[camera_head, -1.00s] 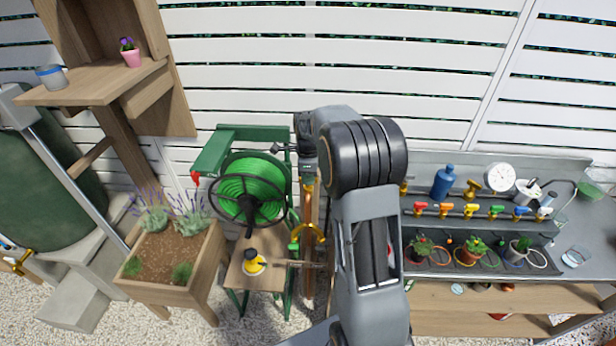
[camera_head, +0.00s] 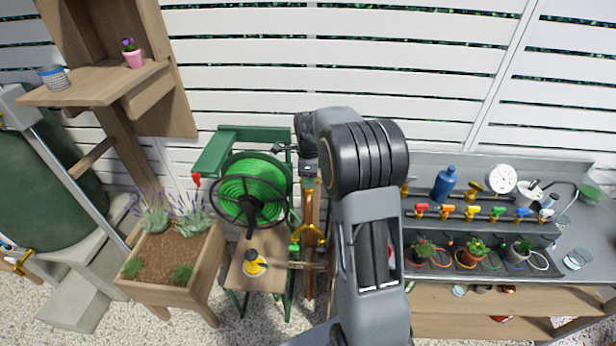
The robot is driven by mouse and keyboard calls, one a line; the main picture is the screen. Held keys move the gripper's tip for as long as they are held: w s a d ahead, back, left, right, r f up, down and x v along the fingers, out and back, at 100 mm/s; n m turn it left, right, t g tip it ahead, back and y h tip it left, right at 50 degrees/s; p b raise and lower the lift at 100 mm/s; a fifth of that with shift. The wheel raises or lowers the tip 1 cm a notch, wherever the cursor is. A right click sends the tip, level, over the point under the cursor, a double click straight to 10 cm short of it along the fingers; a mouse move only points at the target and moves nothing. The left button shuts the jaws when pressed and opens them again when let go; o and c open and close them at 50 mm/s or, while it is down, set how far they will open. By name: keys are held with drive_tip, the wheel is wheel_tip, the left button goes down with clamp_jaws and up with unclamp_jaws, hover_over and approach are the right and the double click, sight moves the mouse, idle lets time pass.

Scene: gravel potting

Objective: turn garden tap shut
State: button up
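A brass-yellow garden tap (camera_head: 309,234) is on the wooden post with a copper pipe, left of my forearm and right of the green hose reel. It is small in the view, so I cannot tell how far its handle is turned. My arm stands in front of the middle of the scene, and its wrist end (camera_head: 306,150) is above the tap, near the top of the post.
A wooden planter (camera_head: 190,294) is further left. A bench with several coloured valves (camera_head: 470,210) and potted plants is at right. A slatted white fence is behind.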

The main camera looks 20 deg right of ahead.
wheel_tip(320, 180, up, 14)
drive_tip(key=b, duration=0.1)
idle(0.5)
drive_tip(key=shift+f, duration=0.1)
drive_tip(key=shift+a, duration=0.1)
idle(0.3)
